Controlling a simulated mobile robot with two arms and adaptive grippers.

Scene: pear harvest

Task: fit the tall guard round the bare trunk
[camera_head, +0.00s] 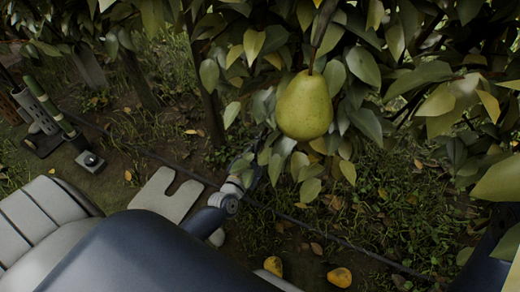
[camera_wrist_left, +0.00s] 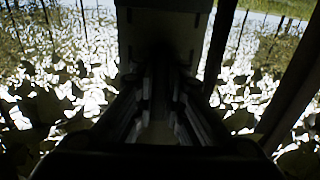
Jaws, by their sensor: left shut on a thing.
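My left arm reaches in from the lower left in the head view, and its gripper (camera_head: 254,174) is mostly hidden behind leaves. In the left wrist view the dark fingers (camera_wrist_left: 160,108) are shut on the tall guard (camera_wrist_left: 165,28), a tall, boxy, shadowed piece rising away from them. The guard is too dark to make out in detail, and I cannot tell whether it touches a trunk. A thin dark trunk (camera_head: 206,85) stands behind the foliage in the head view; its lower part is partly covered by leaves. My right gripper is not in view.
A yellow-green pear (camera_head: 304,107) hangs close in front among leaves. Fallen pears (camera_head: 340,277) and a thin hose lie below.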

